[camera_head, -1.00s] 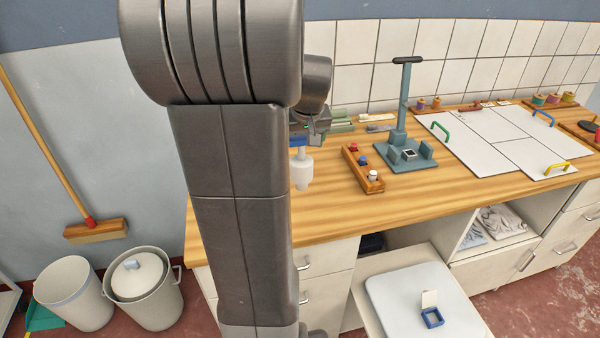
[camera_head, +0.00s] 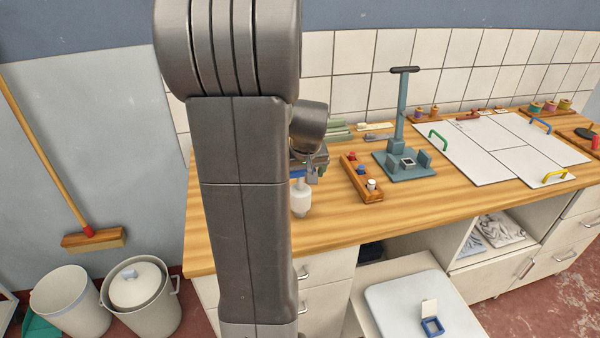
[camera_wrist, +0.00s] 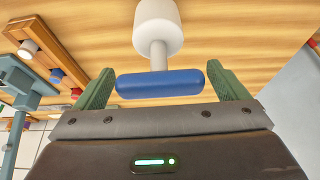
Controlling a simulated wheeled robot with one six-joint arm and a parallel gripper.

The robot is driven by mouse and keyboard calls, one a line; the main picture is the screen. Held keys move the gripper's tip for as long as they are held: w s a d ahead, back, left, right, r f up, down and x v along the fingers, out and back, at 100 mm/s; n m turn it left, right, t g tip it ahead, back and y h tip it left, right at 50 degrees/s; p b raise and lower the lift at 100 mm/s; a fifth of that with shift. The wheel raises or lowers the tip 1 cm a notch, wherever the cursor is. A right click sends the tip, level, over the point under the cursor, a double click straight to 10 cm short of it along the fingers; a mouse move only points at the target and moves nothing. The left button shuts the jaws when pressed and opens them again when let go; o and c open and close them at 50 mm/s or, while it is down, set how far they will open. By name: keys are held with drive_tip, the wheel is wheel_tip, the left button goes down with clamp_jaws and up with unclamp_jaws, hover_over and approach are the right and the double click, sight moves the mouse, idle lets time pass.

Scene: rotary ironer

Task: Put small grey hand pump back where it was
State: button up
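The small hand pump (camera_head: 301,200) has a pale grey-white body, a thin shaft and a blue crossbar handle. It hangs upright below my gripper (camera_head: 312,168), over the left part of the wooden worktop.
A wooden block with coloured knobs (camera_head: 361,178) and a blue-grey stand (camera_head: 404,165) with a tall post are right of the pump. White panels with coloured handles (camera_head: 505,145) lie further right. Green bars (camera_head: 339,131) lie behind. The worktop's front strip (camera_head: 335,225) is clear.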

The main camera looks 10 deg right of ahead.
drive_tip(key=shift+r, duration=0.1)
drive_tip(key=shift+r, duration=0.2)
drive_tip(key=v, duration=1.1)
drive_tip(key=shift+s+r, duration=0.3)
